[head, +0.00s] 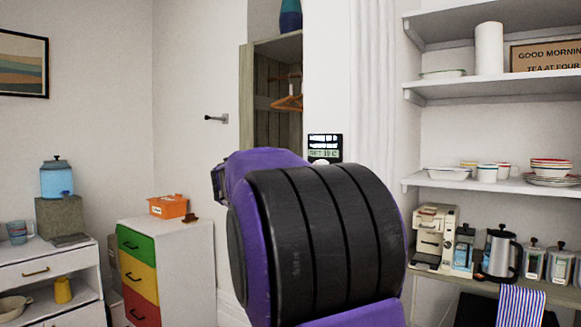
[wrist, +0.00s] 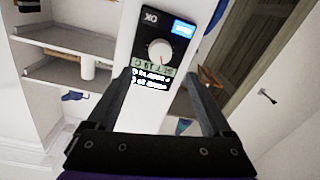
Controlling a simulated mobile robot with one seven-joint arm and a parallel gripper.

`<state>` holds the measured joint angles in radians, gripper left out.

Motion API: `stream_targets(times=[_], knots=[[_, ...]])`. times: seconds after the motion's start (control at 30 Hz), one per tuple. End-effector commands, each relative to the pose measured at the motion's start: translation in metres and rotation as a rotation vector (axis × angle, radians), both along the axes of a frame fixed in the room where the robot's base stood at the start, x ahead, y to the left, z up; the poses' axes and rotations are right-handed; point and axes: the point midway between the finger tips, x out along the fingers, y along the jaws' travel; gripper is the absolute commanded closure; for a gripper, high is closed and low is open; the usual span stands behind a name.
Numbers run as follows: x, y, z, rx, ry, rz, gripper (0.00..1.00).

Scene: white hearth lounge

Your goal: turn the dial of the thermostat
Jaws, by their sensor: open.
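The thermostat (head: 325,141) is a small black panel on the white wall pillar in the head view. My purple and black arm hides its lower part, and only the top edge of its dial shows there. In the wrist view the thermostat (wrist: 178,30) appears upside down, with a pale screen, a blue label and an "OK" mark. Its round white dial (wrist: 160,51) is in plain view. My gripper (wrist: 158,74) is open and empty, its two dark fingers apart. In the picture the dial lies just beyond the fingertips, roughly between them; I see no contact.
Shelves with bowls and cups (head: 487,173) stand right of the pillar, above a coffee maker (head: 434,236) and a kettle (head: 501,254). An open wardrobe (head: 247,110) with an orange hanger is left of it. A coloured drawer cabinet (head: 180,262) stands at left.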

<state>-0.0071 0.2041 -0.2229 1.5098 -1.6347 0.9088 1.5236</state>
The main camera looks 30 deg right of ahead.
Motion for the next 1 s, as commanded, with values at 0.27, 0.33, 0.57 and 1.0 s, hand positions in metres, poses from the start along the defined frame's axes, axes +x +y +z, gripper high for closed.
stream_targets(times=[0.27, 0.33, 0.57, 1.0], knots=[[0.026, -0.055, 0.002, 0.001, 0.001, -0.003, 0.15], [0.031, -0.066, 0.001, 0.000, 0.000, -0.002, 0.15], [0.041, -0.085, 0.001, 0.002, -0.001, 0.000, 0.15], [0.042, -0.087, 0.000, 0.001, -0.001, 0.001, 0.35]])
